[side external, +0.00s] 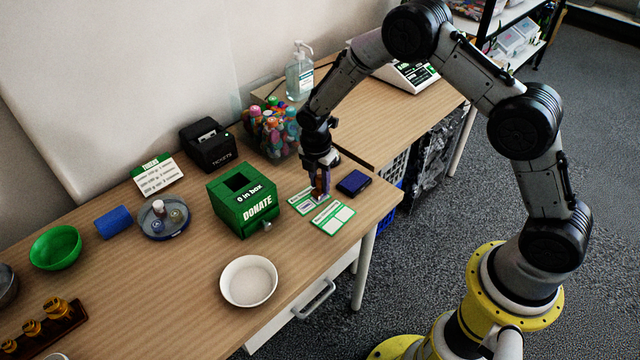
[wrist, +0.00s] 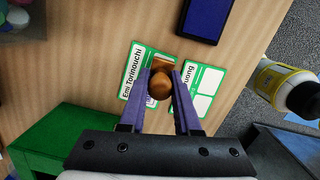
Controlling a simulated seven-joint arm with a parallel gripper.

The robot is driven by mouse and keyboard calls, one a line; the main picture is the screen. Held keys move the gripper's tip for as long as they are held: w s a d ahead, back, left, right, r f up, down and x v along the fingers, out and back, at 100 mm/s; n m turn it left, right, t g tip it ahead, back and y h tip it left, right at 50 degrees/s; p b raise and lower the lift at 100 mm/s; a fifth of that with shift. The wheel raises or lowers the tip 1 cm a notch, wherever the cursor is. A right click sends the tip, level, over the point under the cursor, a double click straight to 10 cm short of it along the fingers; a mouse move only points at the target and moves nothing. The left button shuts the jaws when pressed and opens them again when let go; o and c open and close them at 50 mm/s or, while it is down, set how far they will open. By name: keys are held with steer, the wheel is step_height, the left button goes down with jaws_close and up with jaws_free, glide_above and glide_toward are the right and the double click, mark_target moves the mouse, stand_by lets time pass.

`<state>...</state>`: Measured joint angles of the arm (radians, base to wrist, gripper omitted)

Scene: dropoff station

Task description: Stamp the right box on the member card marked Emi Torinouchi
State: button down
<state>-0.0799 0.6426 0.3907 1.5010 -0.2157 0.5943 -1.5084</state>
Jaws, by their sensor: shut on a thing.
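The member card marked Emi Torinouchi (wrist: 133,76) lies flat on the table, white with a green border. It also shows in the side view (side external: 300,205), partly covered by my gripper. My gripper (side external: 319,194) points down over this card's right part. In the wrist view, my gripper (wrist: 160,75) is shut on a wooden stamp (wrist: 160,84) with a round knob. The stamp's base is over or on the card; I cannot tell whether it touches. A small purplish mark shows on the card beside the left finger. The card's boxes are partly hidden.
A second card (side external: 334,218), its name partly hidden, lies beside it. A dark blue stamp pad (side external: 354,184) lies behind. A green donation box (side external: 243,200) stands left, with a jar of colourful items (side external: 270,132) behind. A white bowl (side external: 248,281) sits near the front edge.

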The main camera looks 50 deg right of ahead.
steer(key=shift+r, duration=2.95)
